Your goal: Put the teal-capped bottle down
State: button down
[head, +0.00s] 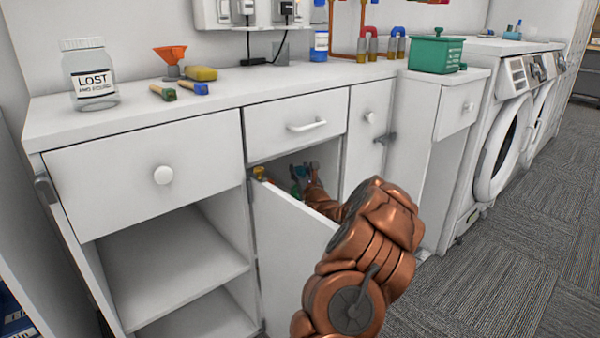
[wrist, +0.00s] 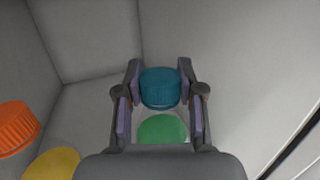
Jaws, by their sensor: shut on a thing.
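The teal-capped bottle shows its ribbed teal cap (wrist: 160,88) between the fingers of my gripper (wrist: 160,80) in the wrist view. The fingers are shut on it, one on each side. Most of the bottle's body and its base are hidden, so I cannot tell whether it touches the surface below. In the head view my gripper (head: 311,180) reaches inside the open cabinet, behind its door (head: 290,245), and is partly hidden.
A green round top (wrist: 163,130) shows close in front of the teal cap. An orange cap (wrist: 17,125) and a yellow cap (wrist: 52,163) stand at the left. Pale cabinet walls close in the back and sides. The counter (head: 225,98) lies above.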

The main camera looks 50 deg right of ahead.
jog(key=c, duration=0.7)
grip_release()
jog(key=shift+f, duration=0.1)
jog(key=p+v, duration=0.3)
jog(key=v, duration=0.9)
